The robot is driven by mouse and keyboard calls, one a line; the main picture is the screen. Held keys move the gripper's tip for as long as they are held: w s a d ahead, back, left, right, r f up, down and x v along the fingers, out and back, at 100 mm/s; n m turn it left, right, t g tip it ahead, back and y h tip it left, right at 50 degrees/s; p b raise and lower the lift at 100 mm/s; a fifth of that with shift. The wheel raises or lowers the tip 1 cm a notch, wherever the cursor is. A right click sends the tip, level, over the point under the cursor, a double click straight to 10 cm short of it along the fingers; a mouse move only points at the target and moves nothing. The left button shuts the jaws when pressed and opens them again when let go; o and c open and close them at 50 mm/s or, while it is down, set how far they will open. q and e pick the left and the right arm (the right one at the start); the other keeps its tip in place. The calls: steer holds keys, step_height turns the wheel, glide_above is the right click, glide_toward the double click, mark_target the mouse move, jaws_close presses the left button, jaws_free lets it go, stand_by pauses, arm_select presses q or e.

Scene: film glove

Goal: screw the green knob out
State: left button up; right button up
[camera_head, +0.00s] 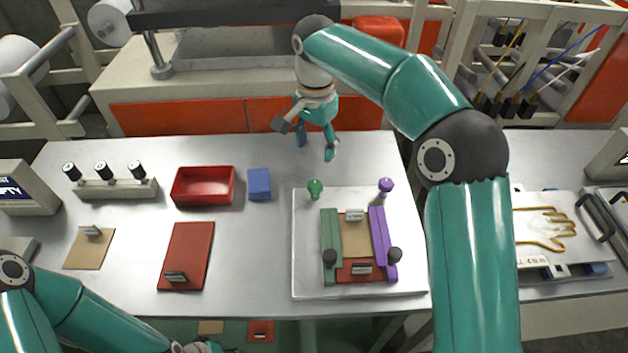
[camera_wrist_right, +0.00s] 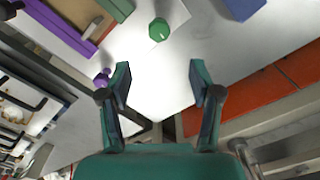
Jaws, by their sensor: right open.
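The green knob (camera_head: 315,188) stands upright near the back left corner of the white plate (camera_head: 306,284). It also shows in the right wrist view (camera_wrist_right: 159,29), ahead of the fingers and apart from them. My right gripper (camera_head: 317,152) is open and empty, above the table just behind the green knob; in the right wrist view its two fingers (camera_wrist_right: 160,78) are spread with bare surface between them. My left arm shows at the lower left, and its gripper is mostly cut off by the bottom edge, so its jaws cannot be read.
A purple knob (camera_head: 386,186) stands at the plate's back right. Green and purple bars (camera_head: 330,235) frame a tan panel on the plate. A blue block (camera_head: 259,183) and red tray (camera_head: 203,187) lie to the left. An orange-red machine panel (camera_head: 180,116) stands behind the table.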

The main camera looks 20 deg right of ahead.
mark_target(315, 184)
step_height(315, 184, down, 12)
steer(key=shift+r+p, duration=0.1)
steer(key=shift+p, duration=0.25)
steer(key=shift+a, duration=0.1)
steer(key=c, duration=1.2)
steer(key=shift+o, duration=0.2)
